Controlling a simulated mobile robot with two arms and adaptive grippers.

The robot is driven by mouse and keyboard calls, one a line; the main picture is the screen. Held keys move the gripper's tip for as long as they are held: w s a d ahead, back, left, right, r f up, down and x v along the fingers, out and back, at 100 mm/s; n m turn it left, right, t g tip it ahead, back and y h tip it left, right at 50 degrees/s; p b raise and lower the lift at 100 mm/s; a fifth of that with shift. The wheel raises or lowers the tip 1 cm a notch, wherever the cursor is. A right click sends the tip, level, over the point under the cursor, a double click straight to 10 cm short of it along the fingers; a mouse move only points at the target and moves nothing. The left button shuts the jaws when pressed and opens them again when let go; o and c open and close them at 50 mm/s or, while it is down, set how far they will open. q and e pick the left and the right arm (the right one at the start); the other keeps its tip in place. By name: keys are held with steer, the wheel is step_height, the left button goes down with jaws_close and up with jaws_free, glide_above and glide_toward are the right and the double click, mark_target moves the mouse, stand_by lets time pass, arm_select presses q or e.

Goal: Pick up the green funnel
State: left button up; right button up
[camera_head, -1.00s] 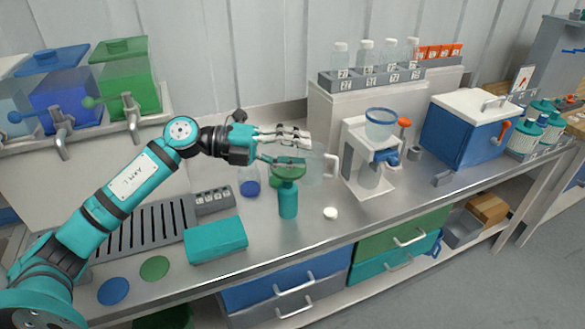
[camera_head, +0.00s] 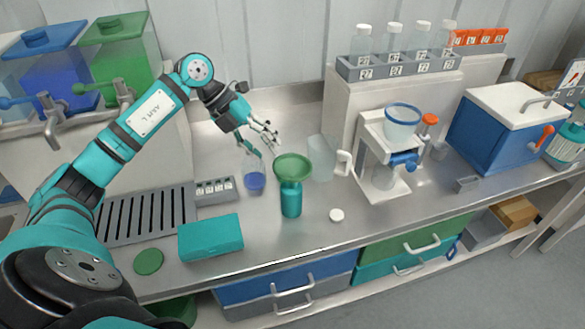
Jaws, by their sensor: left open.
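The green funnel (camera_head: 293,168) sits upright in the mouth of a teal bottle (camera_head: 291,201) on the steel bench. My left gripper (camera_head: 269,147) is open and empty, behind and to the left of the funnel's rim. Its fingers slant down to the right, with their tips close to the rim. I cannot tell whether they touch it. The funnel's stem is hidden in the bottle. My right gripper is not in view.
A flask with blue liquid (camera_head: 254,181) stands left of the funnel, and a clear jug (camera_head: 322,158) stands close behind it to the right. A teal box (camera_head: 211,237) and a white cap (camera_head: 337,215) lie in front. A white filter stand (camera_head: 384,170) is further right.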

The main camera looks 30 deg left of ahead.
mark_target(280, 169)
arm_select(q)
steer(key=p+x, duration=0.2)
steer(key=x, duration=0.4)
steer(key=shift+w+a+f+p, duration=0.1)
steer(key=shift+f+p, duration=0.25)
steer(key=shift+p, duration=0.05)
steer(key=shift+f, duration=0.35)
jaws_close()
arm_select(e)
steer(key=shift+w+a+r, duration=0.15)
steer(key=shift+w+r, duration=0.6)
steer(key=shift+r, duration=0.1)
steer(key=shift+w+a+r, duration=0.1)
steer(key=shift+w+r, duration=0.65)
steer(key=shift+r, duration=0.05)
